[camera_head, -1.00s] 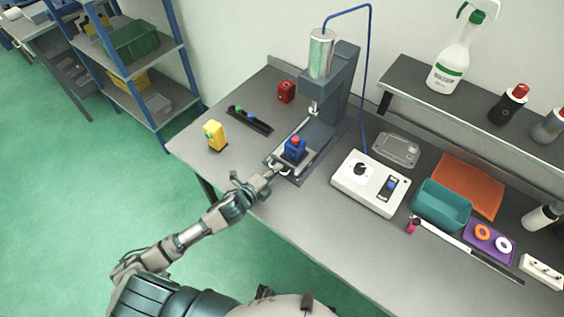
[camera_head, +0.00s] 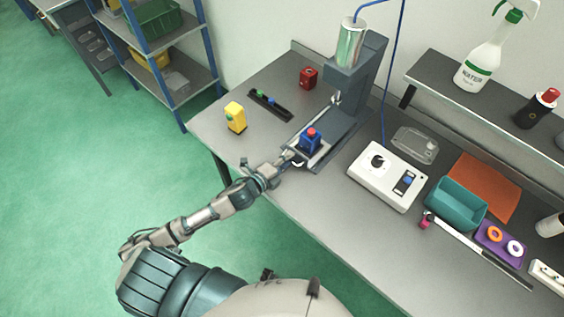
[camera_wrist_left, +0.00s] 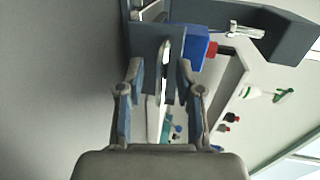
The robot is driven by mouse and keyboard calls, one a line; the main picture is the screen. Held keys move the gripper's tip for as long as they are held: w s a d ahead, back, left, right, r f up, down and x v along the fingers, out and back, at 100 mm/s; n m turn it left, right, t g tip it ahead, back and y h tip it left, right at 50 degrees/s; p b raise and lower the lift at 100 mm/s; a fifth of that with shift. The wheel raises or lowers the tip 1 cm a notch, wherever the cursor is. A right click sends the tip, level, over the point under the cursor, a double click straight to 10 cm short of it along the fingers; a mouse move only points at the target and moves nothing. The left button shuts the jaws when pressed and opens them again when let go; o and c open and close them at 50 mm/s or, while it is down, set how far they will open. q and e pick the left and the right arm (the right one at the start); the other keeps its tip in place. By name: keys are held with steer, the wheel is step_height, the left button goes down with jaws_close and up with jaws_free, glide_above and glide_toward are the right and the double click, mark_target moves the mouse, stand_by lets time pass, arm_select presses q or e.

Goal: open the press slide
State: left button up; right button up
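The press (camera_head: 352,90) stands at the back of the bench, with a silver cylinder on top. My left gripper (camera_head: 284,162) is at the slide's front end. In the left wrist view, the fingers of my left gripper (camera_wrist_left: 160,75) are apart, with a thin pale bar (camera_wrist_left: 165,55), likely the slide's handle, between them. Gaps show beside the bar; contact is not clear. The blue block (camera_wrist_left: 190,50) shows just beyond. My right gripper is not in view.
A yellow block (camera_head: 235,117), a black strip tray (camera_head: 270,105) and a red cube (camera_head: 308,77) lie left of the press. A white control box (camera_head: 388,176) and a teal bin (camera_head: 456,202) stand to its right. Bench at front left is clear.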

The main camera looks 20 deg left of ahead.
arm_select(q)
steer(key=shift+s, duration=0.4)
steer(key=v, duration=1)
steer(key=shift+s+a, duration=0.1)
steer(key=shift+a, duration=0.05)
steer(key=shift+s+a+r, duration=0.1)
steer(key=shift+s+a, duration=0.15)
steer(key=shift+s, duration=0.1)
steer(key=shift+d, duration=0.1)
steer(key=shift+d, duration=0.1)
